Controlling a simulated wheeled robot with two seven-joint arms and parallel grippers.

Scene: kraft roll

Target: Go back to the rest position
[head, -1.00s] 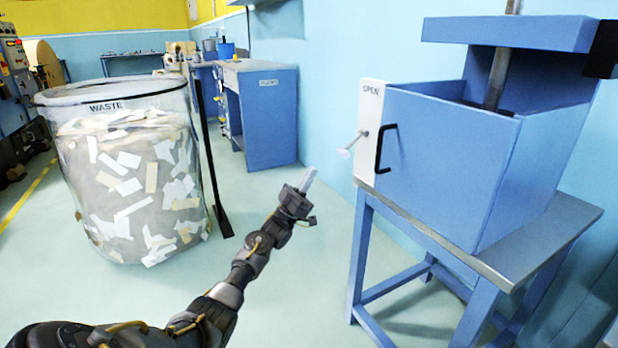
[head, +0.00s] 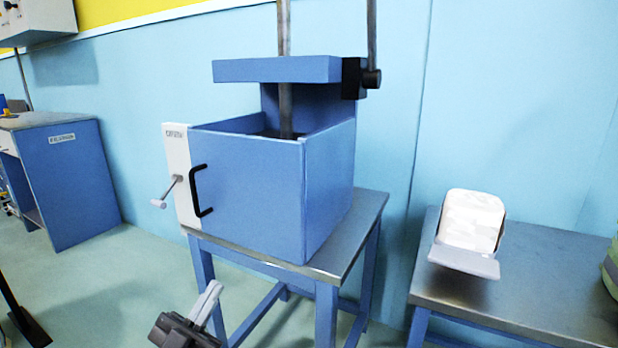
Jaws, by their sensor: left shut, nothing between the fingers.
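My left gripper (head: 208,303) shows at the bottom of the head view, left of centre. Its pale fingers are shut with nothing between them and point up and to the right. It is below the blue press box and in front of its stand, apart from the box in the picture. Most of my left arm is out of the frame. My right gripper is not in view.
A blue press (head: 250,190) with a black handle and a white lever panel stands on a metal-topped stand (head: 365,215). To the right, a metal table (head: 540,290) holds a white tilted device (head: 470,225). A blue cabinet (head: 70,180) is at left. Pale floor (head: 120,280) is clear between.

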